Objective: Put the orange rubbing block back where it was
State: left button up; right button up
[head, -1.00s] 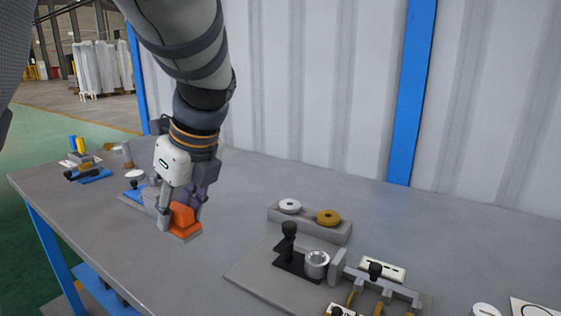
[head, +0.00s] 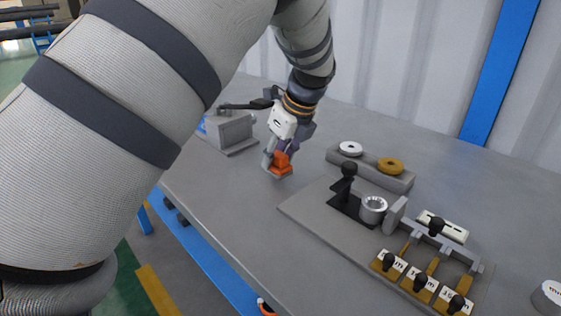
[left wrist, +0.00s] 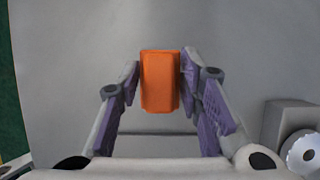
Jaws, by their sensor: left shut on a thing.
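The orange rubbing block (head: 281,168) is between the fingers of my left gripper (head: 279,158), left of the middle of the head view. My left gripper is shut on it and points down over the grey bench. In the left wrist view the orange block (left wrist: 160,82) sits upright between both purple-padded fingers (left wrist: 160,85). I cannot tell whether the block's underside touches the bench top or hangs just above it. My right gripper is not in view.
A grey block-like fixture (head: 232,130) stands left of the gripper. A grey holder (head: 372,172) with a white and a brass ring is to the right. In front is a plate (head: 318,212) with a black post, metal ring and several black-knobbed pieces. Bare bench surrounds the gripper.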

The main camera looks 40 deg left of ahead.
pick_arm(q)
jog(key=shift+f, duration=0.8)
jog(key=o, duration=1.1)
jog(key=shift+f, duration=0.1)
jog(key=v, duration=1.2)
jog(key=shift+p, duration=0.3)
